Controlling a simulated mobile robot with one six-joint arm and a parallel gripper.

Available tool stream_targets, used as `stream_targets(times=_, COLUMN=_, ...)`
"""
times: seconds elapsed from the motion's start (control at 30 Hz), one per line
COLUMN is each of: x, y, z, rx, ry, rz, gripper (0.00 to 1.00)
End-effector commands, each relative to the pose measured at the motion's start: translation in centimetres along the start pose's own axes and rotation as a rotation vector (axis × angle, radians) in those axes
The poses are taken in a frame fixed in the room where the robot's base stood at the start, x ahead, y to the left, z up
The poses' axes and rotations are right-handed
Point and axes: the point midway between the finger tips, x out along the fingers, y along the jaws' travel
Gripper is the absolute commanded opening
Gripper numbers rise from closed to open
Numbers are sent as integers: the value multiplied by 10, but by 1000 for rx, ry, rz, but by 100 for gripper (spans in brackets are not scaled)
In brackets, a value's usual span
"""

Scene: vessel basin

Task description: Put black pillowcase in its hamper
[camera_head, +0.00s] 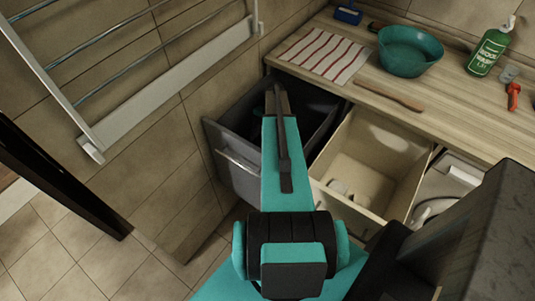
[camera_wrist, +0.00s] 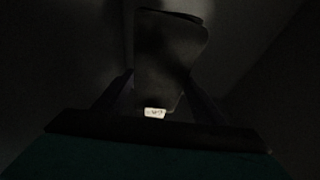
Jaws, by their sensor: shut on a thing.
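The black pillowcase (camera_wrist: 172,48) shows in the wrist view as a dark, folded cloth with a small white label (camera_wrist: 154,113) at its lower edge. My gripper (camera_wrist: 162,88) is shut on it, with one finger on each side. In the head view my arm reaches into the dark grey pull-out hamper (camera_head: 236,174) at the left of the counter. The gripper and pillowcase are hidden there behind the arm and in the hamper's shadow. The wrist view is very dark, so I cannot tell whether the cloth touches the hamper floor.
A cream pull-out hamper (camera_head: 393,167) with white items (camera_head: 346,191) inside stands open to the right. The counter holds a striped cloth (camera_head: 322,54), a teal basin (camera_head: 409,48), a wooden stick (camera_head: 388,95) and a green bottle (camera_head: 489,50). A drying rack (camera_head: 176,71) hangs left.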

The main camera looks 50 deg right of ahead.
Motion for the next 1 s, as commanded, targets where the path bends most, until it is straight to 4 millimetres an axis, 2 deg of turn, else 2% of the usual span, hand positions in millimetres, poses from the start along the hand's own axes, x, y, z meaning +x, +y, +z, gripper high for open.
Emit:
stream_targets(times=0.4, x=43, y=1, z=17, rx=-2, ry=1, rz=-1, gripper=30)
stream_targets(times=0.83, x=47, y=1, z=18, rx=-3, ry=0, rz=-1, gripper=30)
stream_targets(times=1.0, x=58, y=2, z=22, rx=-3, ry=2, rz=-2, gripper=30)
